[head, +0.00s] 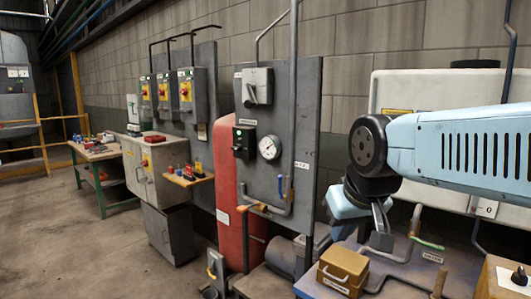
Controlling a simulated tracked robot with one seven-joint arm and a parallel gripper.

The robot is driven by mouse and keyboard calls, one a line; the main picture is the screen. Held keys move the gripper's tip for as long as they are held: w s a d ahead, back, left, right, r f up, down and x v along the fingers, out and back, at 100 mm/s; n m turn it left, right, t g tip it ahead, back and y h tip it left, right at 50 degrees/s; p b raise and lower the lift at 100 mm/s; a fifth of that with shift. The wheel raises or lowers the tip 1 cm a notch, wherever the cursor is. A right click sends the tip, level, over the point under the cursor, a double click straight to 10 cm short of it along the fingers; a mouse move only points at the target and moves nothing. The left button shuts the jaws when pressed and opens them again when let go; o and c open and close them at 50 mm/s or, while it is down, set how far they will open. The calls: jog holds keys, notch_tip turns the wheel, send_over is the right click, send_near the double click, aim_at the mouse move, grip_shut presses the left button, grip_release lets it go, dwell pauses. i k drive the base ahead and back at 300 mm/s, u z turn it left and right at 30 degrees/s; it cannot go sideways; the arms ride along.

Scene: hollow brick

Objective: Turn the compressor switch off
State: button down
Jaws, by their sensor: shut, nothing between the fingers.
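On the panel are a grey box with a large rotary handle (257,87), a small black switch box (244,142) with a greenish spot, and a round white gauge (269,147). The labels are too small to read, so I cannot tell which one is the compressor switch. My gripper (381,243) is shut and empty, pointing down. It is to the right of the panel and lower than the switches, apart from them.
A brown box (342,270) sits below my gripper on a bench (425,272) with pipes. A vertical pipe (293,100) and a blue-handled valve (281,186) are on the panel. Grey boxes with red-and-yellow switches (186,91) hang further left. Open floor (110,250) lies at left.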

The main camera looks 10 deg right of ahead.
aim_at(238, 147)
jog(key=k, duration=1.15)
jog(key=u, duration=0.55)
jog(key=i, duration=1.75)
jog(key=z, duration=0.5)
